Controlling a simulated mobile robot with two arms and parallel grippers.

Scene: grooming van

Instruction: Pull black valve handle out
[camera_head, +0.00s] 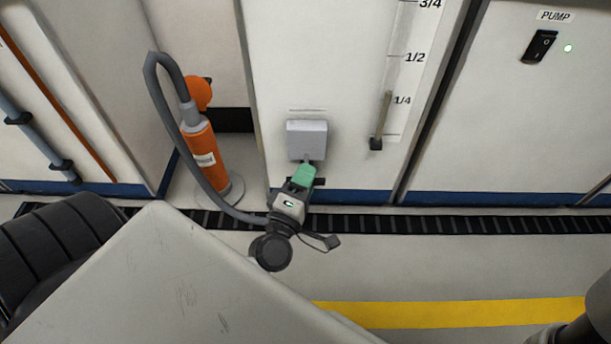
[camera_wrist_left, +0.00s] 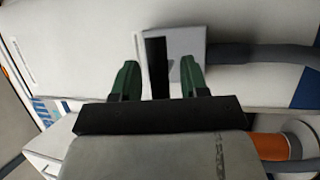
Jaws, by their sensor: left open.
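The black valve handle shows in the head view as a short dark bar (camera_head: 319,182) just below a light grey box (camera_head: 307,139) on the white wall. It is partly hidden behind my left gripper (camera_head: 304,176). In the left wrist view, the black handle (camera_wrist_left: 157,66) stands upright beside the grey box (camera_wrist_left: 188,42). My left gripper (camera_wrist_left: 158,80) has its two green fingers apart, one on each side of the handle. I cannot tell whether either finger touches it. My right gripper is not in view.
An orange cylinder (camera_head: 202,150) with a grey hose stands left of the gripper. A level gauge (camera_head: 402,55) with a dark-ended lever (camera_head: 376,143) is to the right. A pump switch (camera_head: 539,46) is at upper right. A black floor grate (camera_head: 450,222) runs below the wall.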

